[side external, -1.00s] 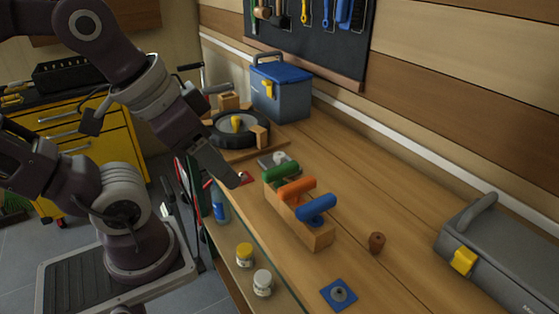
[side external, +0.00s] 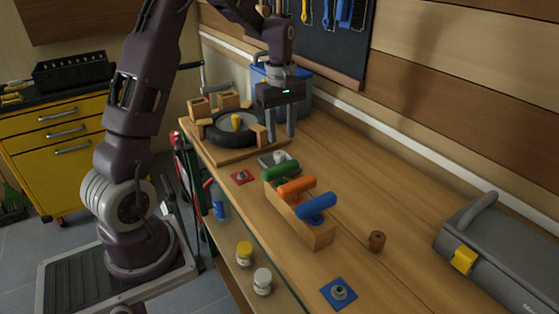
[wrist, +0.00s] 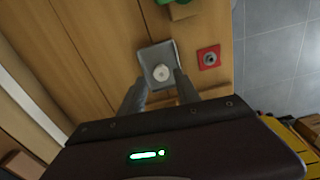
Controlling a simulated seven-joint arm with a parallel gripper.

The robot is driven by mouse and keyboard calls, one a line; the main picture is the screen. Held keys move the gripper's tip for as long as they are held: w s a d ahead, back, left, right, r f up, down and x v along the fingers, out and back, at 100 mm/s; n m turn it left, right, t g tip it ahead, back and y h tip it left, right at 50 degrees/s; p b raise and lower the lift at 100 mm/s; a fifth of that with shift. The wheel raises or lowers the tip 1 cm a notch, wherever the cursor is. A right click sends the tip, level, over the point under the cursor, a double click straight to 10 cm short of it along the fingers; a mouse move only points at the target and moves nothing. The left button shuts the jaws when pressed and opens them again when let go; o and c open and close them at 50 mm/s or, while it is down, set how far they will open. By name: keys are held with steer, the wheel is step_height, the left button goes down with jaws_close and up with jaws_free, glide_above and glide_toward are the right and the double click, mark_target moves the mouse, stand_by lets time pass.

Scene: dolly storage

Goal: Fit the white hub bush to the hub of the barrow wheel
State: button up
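The white hub bush (side external: 279,156) stands on a grey plate near the back end of the bench; it also shows in the wrist view (wrist: 161,73). My gripper (side external: 284,137) is open and empty, fingers pointing down, a little above the bush. In the wrist view my fingertips (wrist: 160,80) lie on either side of the bush, apart from it. The barrow wheel (side external: 216,137) lies flat on a wooden board to the left, with a yellow piece (side external: 236,122) at its hub and wooden blocks around it.
A wooden carrier (side external: 305,228) with green, orange and blue handles stands close in front of the bush. A red plate (side external: 242,177) with a grey piece lies to its left.

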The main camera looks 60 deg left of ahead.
mark_target(279, 153)
steer(key=shift+n, duration=0.4)
steer(key=f, duration=0.3)
steer(key=a+f, duration=0.1)
steer(key=f, duration=0.4)
steer(key=shift+w+a+f, duration=0.2)
steer(key=shift+a+f, duration=0.1)
steer(key=shift+f, duration=0.1)
jaws_close()
